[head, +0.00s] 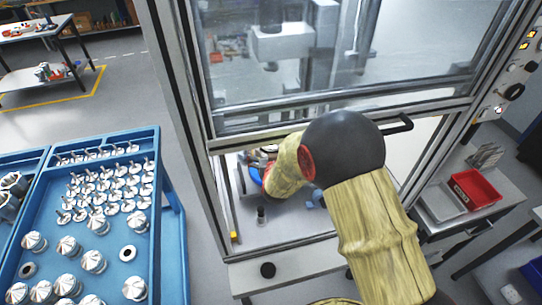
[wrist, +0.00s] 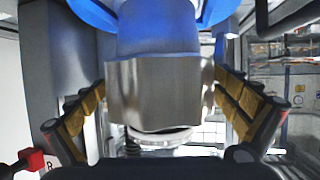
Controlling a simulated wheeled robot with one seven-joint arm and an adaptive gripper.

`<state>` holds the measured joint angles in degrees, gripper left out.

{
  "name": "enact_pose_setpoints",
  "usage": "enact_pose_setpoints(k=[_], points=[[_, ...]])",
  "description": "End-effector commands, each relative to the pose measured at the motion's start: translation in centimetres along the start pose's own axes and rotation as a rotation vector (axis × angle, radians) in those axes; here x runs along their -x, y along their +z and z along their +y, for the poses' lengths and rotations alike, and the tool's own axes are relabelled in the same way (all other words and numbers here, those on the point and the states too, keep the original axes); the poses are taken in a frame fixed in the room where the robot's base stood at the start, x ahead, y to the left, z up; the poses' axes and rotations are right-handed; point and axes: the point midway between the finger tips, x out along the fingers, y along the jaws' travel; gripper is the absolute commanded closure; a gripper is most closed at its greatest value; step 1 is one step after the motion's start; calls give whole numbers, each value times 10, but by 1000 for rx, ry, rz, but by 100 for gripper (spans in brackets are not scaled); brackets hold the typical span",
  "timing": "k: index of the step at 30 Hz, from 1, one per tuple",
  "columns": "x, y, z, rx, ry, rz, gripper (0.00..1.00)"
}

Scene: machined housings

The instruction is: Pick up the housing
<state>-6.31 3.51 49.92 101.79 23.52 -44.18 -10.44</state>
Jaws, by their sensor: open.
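The housing (wrist: 155,95) is a smooth silvery metal block, large in the middle of the wrist view. It is against a blue cylindrical part (wrist: 158,30) that fills the top of that view. My gripper (wrist: 160,84) is open, with one padded finger on each side of the housing. The left finger looks close to the housing's side, and the right finger lies near its right edge; I cannot tell whether either touches. In the head view my arm reaches into the machine enclosure and hides most of the gripper and the housing.
The enclosure's framed glass door (head: 340,60) stands above my arm, and its posts flank the opening. A small dark cylinder (head: 261,215) stands on the enclosure floor. A blue cart (head: 172,225) with several metal parts is at left. A red bin (head: 475,189) sits at right.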

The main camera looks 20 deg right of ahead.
Motion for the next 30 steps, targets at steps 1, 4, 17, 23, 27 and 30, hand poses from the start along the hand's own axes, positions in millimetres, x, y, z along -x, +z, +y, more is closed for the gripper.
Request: enact_pose_setpoints(k=[1, 4, 17, 23, 27, 30], points=[[0, 0, 0, 0, 0, 0, 0], [0, 0, 0, 0, 0, 0, 2], [0, 0, 0, 0, 0, 0, 26], [0, 0, 0, 0, 0, 0, 38], [0, 0, 0, 0, 0, 0, 45], [0, 0, 0, 0, 0, 0, 51]])
